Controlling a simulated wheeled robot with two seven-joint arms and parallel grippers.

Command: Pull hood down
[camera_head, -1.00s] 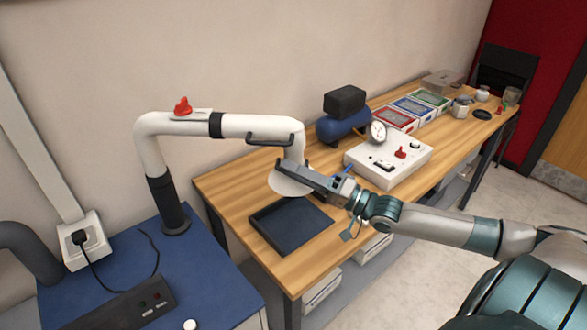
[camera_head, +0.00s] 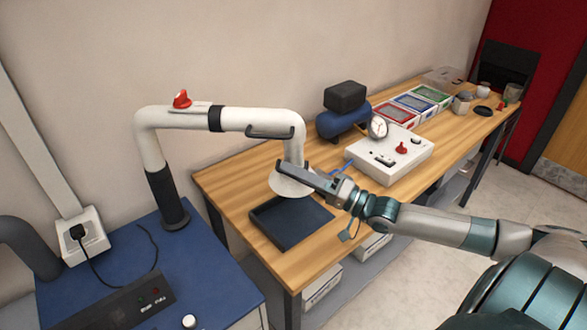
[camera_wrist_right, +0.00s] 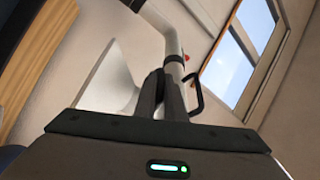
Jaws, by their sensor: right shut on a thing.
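The white fume hood has a bent pipe arm (camera_head: 255,119) with a black handle (camera_head: 270,132) and a red knob (camera_head: 181,99). Its white cone (camera_head: 290,183) hangs over the dark tray on the wooden bench. My right gripper (camera_head: 308,172) is at the lower pipe end, just above the cone, and is shut on the hood. In the right wrist view, my right gripper's fingers (camera_wrist_right: 162,95) are close together by the white pipe (camera_wrist_right: 173,55), with the cone (camera_wrist_right: 113,85) to the left and the handle (camera_wrist_right: 196,97) to the right. The exact grip point is hidden. My left gripper is not in view.
The dark tray (camera_head: 290,222) lies under the cone. A white control box (camera_head: 395,155) with a red knob stands to the right, beside a blue and black device (camera_head: 344,119). The hood's dark post (camera_head: 168,197) stands on a blue surface (camera_head: 205,265).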

